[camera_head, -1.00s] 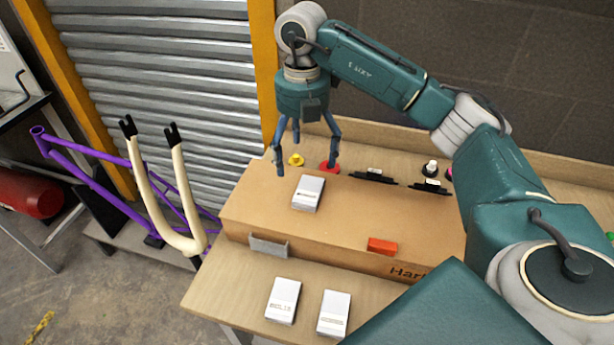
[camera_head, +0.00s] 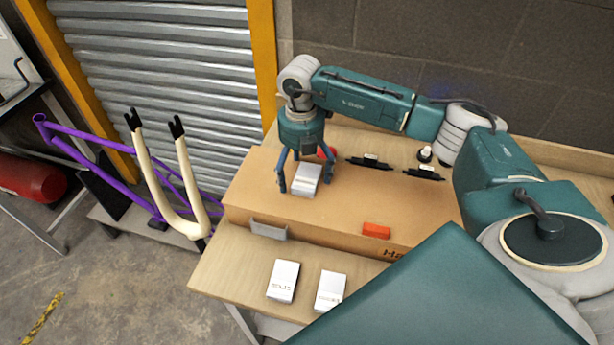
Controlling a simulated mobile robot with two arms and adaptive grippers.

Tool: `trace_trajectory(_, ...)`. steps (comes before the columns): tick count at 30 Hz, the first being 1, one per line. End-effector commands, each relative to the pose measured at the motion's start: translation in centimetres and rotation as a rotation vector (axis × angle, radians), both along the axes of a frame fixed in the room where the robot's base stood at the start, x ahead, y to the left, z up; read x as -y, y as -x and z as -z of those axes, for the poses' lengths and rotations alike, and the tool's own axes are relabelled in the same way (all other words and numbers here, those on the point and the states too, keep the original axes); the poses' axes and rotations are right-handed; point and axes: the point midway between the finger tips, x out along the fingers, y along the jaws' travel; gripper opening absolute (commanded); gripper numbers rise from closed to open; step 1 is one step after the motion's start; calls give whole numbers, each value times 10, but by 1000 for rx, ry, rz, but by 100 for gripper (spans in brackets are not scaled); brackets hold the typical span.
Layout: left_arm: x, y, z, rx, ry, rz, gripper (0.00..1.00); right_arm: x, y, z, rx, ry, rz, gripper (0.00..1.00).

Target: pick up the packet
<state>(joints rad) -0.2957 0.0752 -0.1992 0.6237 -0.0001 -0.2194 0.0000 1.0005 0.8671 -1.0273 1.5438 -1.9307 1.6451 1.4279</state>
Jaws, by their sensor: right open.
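A white packet (camera_head: 306,182) lies on top of the long cardboard box (camera_head: 255,205) on the bench. My right gripper (camera_head: 305,186) points down over this packet, its fingers open and spread to either side of it. I cannot tell whether a finger touches it. Two more white packets lie on the wooden bench in front of the box, one on the left (camera_head: 283,280) and one on the right (camera_head: 331,290). My left gripper is not in view.
An orange block (camera_head: 376,230) and a grey bracket (camera_head: 268,230) are at the box's front edge. Black clamps (camera_head: 369,162) and a red item (camera_head: 326,152) are behind the packet. A cream fork (camera_head: 165,185) and purple frame (camera_head: 90,150) stand left of the bench.

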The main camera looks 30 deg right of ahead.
Motion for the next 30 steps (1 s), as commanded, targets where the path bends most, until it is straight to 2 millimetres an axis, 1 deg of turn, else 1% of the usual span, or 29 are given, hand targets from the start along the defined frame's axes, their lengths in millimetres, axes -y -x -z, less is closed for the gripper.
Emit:
trace_trajectory(2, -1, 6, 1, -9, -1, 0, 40, 0, 0, 0, 0, 0, 0, 89)
trace_trajectory(3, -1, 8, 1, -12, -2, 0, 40, 0, 0, 0, 0, 0, 0, 81)
trace_trajectory(5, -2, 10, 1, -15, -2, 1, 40, 0, 0, 0, 1, -1, 0, 69)
trace_trajectory(9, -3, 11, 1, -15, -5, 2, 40, 0, 0, 0, 1, -1, 0, 41)
trace_trajectory(10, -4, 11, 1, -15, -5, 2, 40, 0, 0, 0, 1, -1, 0, 39)
trace_trajectory(19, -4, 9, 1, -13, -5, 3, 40, 0, 0, -1, 1, 0, 0, 39)
trace_trajectory(23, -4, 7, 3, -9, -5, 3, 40, 0, -1, -6, 4, 0, 0, 39)
trace_trajectory(26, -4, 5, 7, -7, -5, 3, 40, 0, -2, -14, 5, 0, 0, 39)
trace_trajectory(29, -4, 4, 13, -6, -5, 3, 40, 0, -2, -30, 6, 0, 0, 39)
trace_trajectory(30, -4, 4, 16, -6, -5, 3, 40, 0, -2, -38, 8, 0, 1, 39)
